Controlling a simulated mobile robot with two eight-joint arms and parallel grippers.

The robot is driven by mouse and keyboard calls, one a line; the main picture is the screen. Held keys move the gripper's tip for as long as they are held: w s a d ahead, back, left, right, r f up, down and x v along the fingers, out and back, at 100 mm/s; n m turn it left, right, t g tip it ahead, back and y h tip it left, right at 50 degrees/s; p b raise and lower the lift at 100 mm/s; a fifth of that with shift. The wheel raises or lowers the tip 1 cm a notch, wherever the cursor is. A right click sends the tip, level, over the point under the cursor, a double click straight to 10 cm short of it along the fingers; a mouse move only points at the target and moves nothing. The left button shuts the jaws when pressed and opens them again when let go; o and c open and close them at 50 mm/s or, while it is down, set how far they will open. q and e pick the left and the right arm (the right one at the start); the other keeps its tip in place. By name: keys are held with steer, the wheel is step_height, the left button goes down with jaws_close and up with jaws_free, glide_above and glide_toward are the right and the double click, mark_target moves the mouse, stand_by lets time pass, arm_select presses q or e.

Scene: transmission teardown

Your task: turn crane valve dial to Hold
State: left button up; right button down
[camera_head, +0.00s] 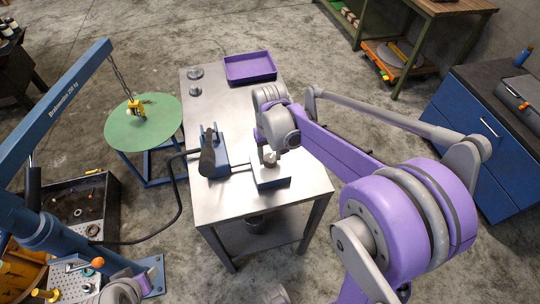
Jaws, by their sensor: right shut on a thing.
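The crane valve is a small blue box with a pale top (271,178) near the front right of the steel table. Its dial (271,160) stands on top, mostly hidden by my right gripper. My right gripper (269,154) reaches down over the box from above and is shut on the dial. The dial's markings and pointer are too small and covered to read. The blue crane (60,90) stands at the left, its chain and yellow hook (137,108) hanging over a green round table. My left gripper does not show.
The steel table (225,205) also bears a blue pump unit with a dark handle (211,155) joined to the valve box, a purple tray (250,68) and two small metal parts at the back. A black hose (178,205) runs left from the pump. The table's front left is clear.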

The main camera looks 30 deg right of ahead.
mark_target(269, 158)
steer(key=n, duration=0.4)
steer(key=shift+n, duration=0.3)
steer(key=shift+n+b, duration=0.4)
steer(key=shift+n, duration=1.6)
steer(key=shift+c, duration=1.4)
jaws_free()
steer(key=shift+r, duration=0.1)
step_height(269, 158, up, 11)
steer(key=shift+f+p, duration=0.2)
steer(key=shift+p, duration=0.2)
